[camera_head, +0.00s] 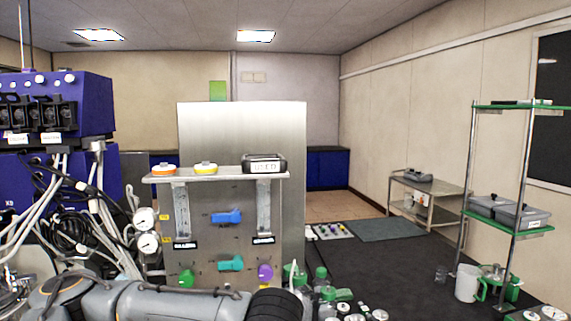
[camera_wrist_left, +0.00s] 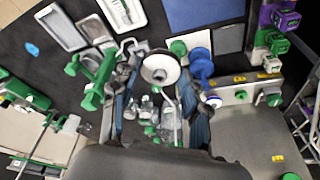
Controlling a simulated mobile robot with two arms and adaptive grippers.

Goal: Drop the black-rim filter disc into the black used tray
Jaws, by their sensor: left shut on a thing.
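The black used tray (camera_head: 264,164), with a white label, sits on the right end of the shelf above the valve panel in the head view. In the left wrist view, a white disc with a dark rim (camera_wrist_left: 160,67) is between the fingertips of my left gripper (camera_wrist_left: 162,78). That gripper is shut on the disc. In the head view my left arm crosses the bottom edge, below the tray, and its fingers are out of sight. My right gripper is in neither view.
An orange disc (camera_head: 164,169) and a yellow disc (camera_head: 206,168) sit on the shelf (camera_head: 234,174) left of the tray. Valve handles stick out from the panel below. Green-capped bottles (camera_head: 321,274) crowd the lower middle.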

